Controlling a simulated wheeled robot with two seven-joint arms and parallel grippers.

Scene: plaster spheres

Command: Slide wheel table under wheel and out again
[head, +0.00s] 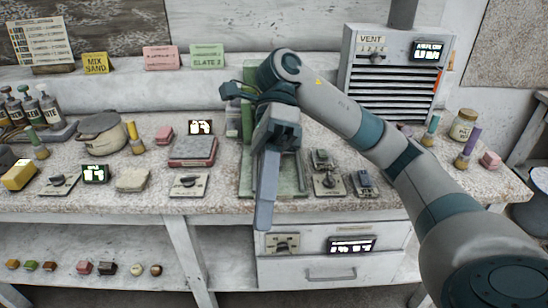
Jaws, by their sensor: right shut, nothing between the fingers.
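A green machine bed (246,184), apparently part of the grinder with the wheel table, sits in the middle of the bench. My right arm and gripper cover much of it, and I cannot make out the wheel or where the table stands under it. My right gripper (264,222) points down in front of the bed, shut and empty, its tips over the bench's front edge. Whether it touches the machine I cannot tell. Right of it are a lever control (328,183), a small control box (322,159) and a switch box (363,183). My left gripper is not in view.
A grey vented unit (393,75) stands behind my right arm. On the left are a stone-like pot (102,134), a grey-red block (193,151) and a dial plate (189,185). A drawer (331,273) lies below the bench edge. Small samples line the lower shelf.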

